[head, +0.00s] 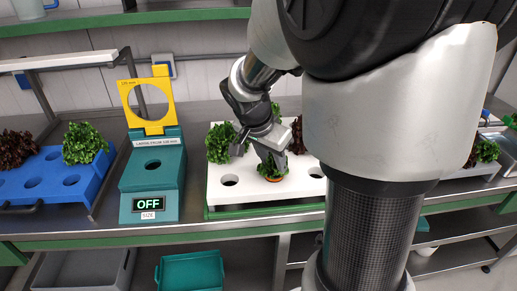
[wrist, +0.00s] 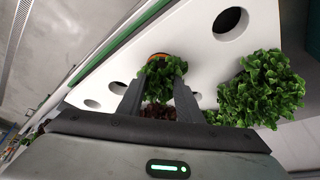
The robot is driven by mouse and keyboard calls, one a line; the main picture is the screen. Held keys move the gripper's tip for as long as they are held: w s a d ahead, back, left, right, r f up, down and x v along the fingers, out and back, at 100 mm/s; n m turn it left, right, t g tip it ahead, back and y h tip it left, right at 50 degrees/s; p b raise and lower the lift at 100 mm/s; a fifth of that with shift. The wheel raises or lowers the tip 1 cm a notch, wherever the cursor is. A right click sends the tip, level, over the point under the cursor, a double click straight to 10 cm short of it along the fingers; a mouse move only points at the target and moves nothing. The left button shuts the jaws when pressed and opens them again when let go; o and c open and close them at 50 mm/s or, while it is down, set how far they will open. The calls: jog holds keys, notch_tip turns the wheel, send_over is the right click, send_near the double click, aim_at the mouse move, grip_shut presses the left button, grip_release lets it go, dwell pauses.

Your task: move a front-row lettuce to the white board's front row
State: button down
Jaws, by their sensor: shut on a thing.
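The white board (head: 245,193) lies mid-counter, with empty front-row holes (head: 229,180) and (head: 316,172) on either side of the held lettuce. My gripper (head: 271,160) is shut on a small green lettuce (head: 270,171) with an orange rim at its base. This lettuce stands at the board's front row; whether its pot is fully seated in a hole cannot be told. In the wrist view, both fingers (wrist: 158,84) flank the lettuce (wrist: 165,68). The blue tray (head: 45,190) at left has empty front holes.
A green lettuce (head: 220,143) stands on the board's back left, close to my gripper. A dark red lettuce (head: 297,134) is behind, partly hidden by my arm. A teal sizing station (head: 152,185) reading OFF, with a yellow ring (head: 146,106), stands left of the board.

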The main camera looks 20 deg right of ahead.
jog(key=shift+f+b, duration=0.7)
jog(key=shift+b, duration=0.3)
dwell(1.1)
jog(key=c, duration=0.8)
grip_release()
jog(key=shift+o, duration=0.2)
jog(key=shift+r, duration=0.1)
jog(key=shift+r+p, duration=2.15)
jog(key=shift+r, duration=1.3)
